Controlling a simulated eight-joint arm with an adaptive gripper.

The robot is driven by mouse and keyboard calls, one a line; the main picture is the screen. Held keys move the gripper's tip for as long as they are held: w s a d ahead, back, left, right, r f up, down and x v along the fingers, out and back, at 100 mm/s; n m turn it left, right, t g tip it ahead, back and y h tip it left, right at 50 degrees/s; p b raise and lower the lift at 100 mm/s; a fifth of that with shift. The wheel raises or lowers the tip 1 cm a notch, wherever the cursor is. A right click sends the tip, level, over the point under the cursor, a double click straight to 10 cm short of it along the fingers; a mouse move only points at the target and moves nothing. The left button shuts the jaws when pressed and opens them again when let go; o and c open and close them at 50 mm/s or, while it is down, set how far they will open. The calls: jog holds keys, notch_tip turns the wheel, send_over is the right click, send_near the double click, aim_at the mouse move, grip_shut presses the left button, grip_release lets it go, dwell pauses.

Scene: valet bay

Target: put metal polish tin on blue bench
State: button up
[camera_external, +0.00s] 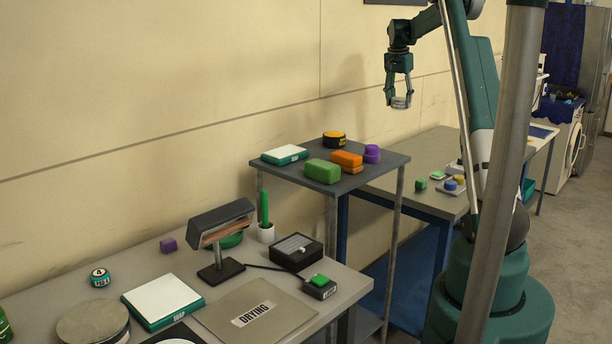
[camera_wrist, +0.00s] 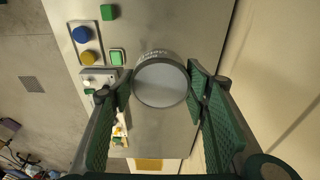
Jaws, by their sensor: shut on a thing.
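My gripper (camera_external: 398,95) is raised in the air near the wall, at the upper right of the external view. It is shut on a small round silver-grey tin (camera_external: 401,102). In the wrist view the tin (camera_wrist: 160,84) sits between the two green finger pads, its flat grey face towards the camera; lettering on its side is too small to read. The blue bench (camera_external: 417,163) has a grey top and blue frame and stands right of the dark shelf table. In the wrist view a grey top (camera_wrist: 205,32) lies below the tin, apart from it.
A green block (camera_external: 421,185) and a small panel with blue and yellow knobs (camera_external: 453,185) lie near the bench's front edge. The dark raised table (camera_external: 382,165) holds green, orange and purple blocks.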

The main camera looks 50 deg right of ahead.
send_over(395, 174)
notch_tip(395, 174, down, 20)
jog(key=shift+a+f, duration=0.15)
jog(key=shift+a, duration=0.1)
jog(key=shift+w+f, duration=0.1)
jog(key=shift+f, duration=0.05)
jog(key=shift+f, duration=3)
jog(key=shift+f, duration=1.85)
jog(key=shift+f, duration=0.1)
jog(key=o, duration=0.6)
jog(key=shift+f, duration=0.1)
jog(key=shift+c, duration=0.2)
jog(key=o, duration=0.4)
